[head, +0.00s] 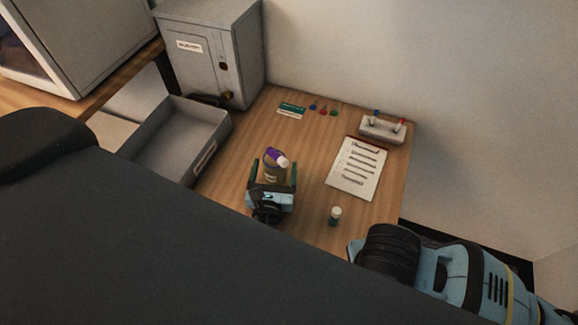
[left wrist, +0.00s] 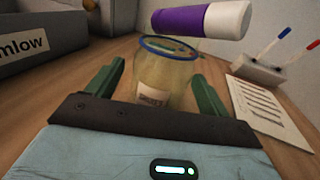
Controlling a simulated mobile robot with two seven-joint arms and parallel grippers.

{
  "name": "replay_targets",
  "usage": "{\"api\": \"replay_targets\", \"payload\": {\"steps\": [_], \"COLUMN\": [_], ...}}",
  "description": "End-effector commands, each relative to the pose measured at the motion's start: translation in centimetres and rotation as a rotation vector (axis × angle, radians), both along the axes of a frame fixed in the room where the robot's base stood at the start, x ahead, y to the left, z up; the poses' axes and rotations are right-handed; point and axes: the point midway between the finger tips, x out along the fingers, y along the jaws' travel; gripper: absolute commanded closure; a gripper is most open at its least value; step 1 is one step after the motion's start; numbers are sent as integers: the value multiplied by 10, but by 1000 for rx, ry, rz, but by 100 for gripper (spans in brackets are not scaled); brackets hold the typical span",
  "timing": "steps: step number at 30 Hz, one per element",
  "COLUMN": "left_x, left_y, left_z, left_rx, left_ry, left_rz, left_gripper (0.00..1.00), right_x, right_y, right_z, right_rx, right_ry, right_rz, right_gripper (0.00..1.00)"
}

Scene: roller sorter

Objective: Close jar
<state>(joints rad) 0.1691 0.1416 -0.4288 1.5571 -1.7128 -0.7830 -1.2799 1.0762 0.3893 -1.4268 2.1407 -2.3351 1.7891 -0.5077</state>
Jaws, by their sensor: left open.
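A clear jar (head: 272,175) with a label stands on the wooden table. In the left wrist view the jar (left wrist: 166,78) shows a blue rim, and its mouth looks open. A purple and white cylinder (head: 277,157) lies across the view at the jar's top; it also shows in the left wrist view (left wrist: 200,20). I cannot tell whether it touches the jar. My left gripper (head: 273,169) is open, its green fingers on either side of the jar; they also show in the left wrist view (left wrist: 157,76). My right arm shows at lower right, its fingers out of view.
A small white-capped bottle (head: 335,215) stands right of the jar. A checklist sheet (head: 357,168) lies behind it, near a holder with pens (head: 382,130). A grey open bin (head: 180,122) and a grey cabinet (head: 208,50) stand to the left. Small coloured items (head: 323,108) lie at the back.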

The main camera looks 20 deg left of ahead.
Motion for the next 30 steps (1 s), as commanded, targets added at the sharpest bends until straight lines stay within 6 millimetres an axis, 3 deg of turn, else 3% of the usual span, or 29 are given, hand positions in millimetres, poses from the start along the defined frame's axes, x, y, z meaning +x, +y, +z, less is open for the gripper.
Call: {"api": "replay_targets", "payload": {"steps": [4, 15, 27, 30], "left_x": [10, 10, 10, 10], "left_y": [3, 4, 3, 3], "left_z": [0, -1, 0, 0], "left_rx": [0, -1, 0, 0], "left_ry": [1, 2, 0, 0], "left_rz": [-1, 0, 0, 0], "left_gripper": [20, 21, 72, 72], "right_x": [1, 0, 0, 0], "right_y": [0, 0, 0, 0], "right_z": [2, 1, 1, 1], "right_rx": [0, 0, 0, 0], "right_ry": [-2, -2, -2, -2], "right_rz": [0, 0, 0, 0], "right_gripper": [71, 71, 71, 71]}}
